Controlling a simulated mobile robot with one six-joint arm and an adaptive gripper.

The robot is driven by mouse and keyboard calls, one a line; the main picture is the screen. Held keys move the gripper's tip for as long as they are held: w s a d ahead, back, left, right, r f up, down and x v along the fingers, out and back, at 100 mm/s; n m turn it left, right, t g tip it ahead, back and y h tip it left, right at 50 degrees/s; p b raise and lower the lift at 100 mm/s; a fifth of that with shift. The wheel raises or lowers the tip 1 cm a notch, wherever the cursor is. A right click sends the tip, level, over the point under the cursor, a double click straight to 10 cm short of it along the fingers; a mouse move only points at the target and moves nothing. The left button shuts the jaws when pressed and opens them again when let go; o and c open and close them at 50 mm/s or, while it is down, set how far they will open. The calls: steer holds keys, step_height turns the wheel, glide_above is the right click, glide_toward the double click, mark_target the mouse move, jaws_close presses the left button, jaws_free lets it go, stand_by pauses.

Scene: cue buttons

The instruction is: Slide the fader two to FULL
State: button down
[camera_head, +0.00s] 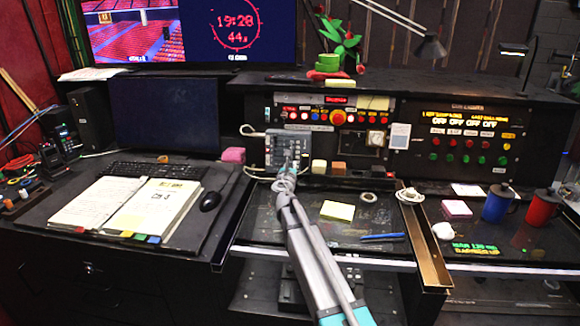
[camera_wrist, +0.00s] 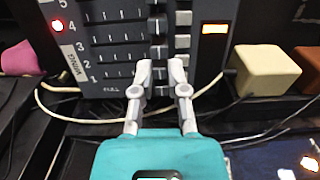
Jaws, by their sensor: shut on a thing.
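In the wrist view the panel (camera_wrist: 115,45) shows horizontal slots with numbers at the left, a red light by number 4 and the word FULL low down. Several fader knobs (camera_wrist: 158,52) stand in a column at the right ends of the slots. My gripper (camera_wrist: 160,68) is at the lower knobs, its two fingers shut on a fader knob, mostly hidden between them. I cannot tell its number for sure. In the head view my gripper (camera_head: 288,168) touches the panel's lower front.
A cream block (camera_wrist: 268,72) sits right of the panel, with a brown block beyond it. A pale cable (camera_wrist: 65,112) loops below the panel. A pink block (camera_head: 233,155) is at its left. Yellow notes (camera_head: 337,210) lie on the desk in front.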

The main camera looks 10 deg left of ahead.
mark_target(275, 160)
steer(key=shift+w+a, duration=0.15)
steer(key=shift+a, duration=3.05)
steer(key=c, duration=0.6)
jaws_free()
steer(key=shift+c, duration=0.2)
steer(key=s, duration=1.2)
steer(key=shift+a, duration=0.25)
steer(key=shift+r, duration=0.1)
